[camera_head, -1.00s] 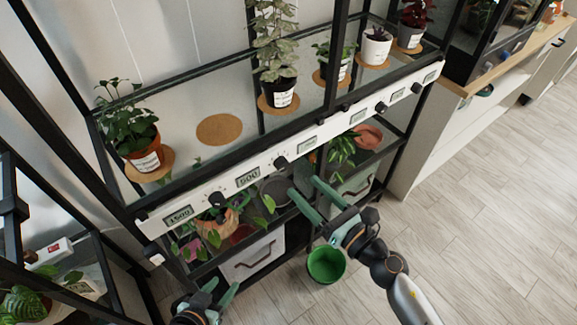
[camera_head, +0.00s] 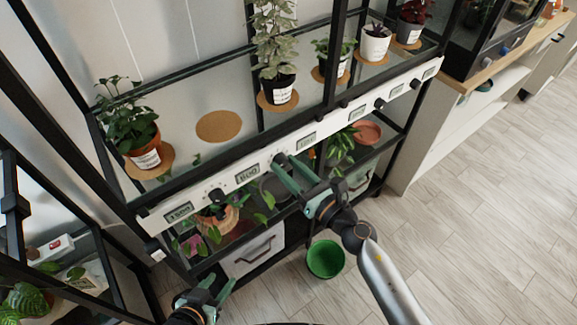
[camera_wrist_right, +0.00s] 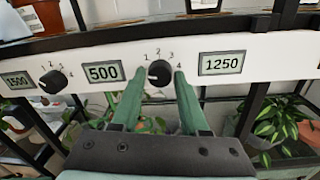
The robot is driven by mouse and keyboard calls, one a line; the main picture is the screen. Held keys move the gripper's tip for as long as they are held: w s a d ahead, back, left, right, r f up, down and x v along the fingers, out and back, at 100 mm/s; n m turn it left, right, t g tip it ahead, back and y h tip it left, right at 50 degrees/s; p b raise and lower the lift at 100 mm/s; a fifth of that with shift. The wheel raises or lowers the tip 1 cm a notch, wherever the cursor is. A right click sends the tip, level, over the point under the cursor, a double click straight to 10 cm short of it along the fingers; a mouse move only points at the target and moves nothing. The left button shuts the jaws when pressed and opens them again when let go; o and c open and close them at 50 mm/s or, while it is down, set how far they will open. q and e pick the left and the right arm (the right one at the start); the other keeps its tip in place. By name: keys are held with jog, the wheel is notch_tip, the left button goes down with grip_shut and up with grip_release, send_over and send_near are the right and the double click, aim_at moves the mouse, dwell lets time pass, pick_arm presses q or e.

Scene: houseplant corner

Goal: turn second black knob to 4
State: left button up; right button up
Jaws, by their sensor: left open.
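The second black knob (camera_head: 280,160) is on the white panel along the shelf front, between the 500 display (camera_head: 248,174) and the third display (camera_head: 306,140). In the right wrist view this knob (camera_wrist_right: 159,73) has the numbers 1 to 4 around it; its pointer is too small to read surely. My right gripper (camera_head: 288,172) is at the knob. In the wrist view its green fingers (camera_wrist_right: 160,80) stand apart, one at each side of the knob; I cannot tell if they touch it. My left gripper (camera_head: 219,284) is open and empty at the bottom.
The first knob (camera_head: 217,195) is left of the 500 display (camera_wrist_right: 103,73), and the 1250 display (camera_wrist_right: 222,63) is to the right. Potted plants stand on the shelf above. A green pot (camera_head: 325,259) is on the floor below my right arm. Open floor lies to the right.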

grip_shut()
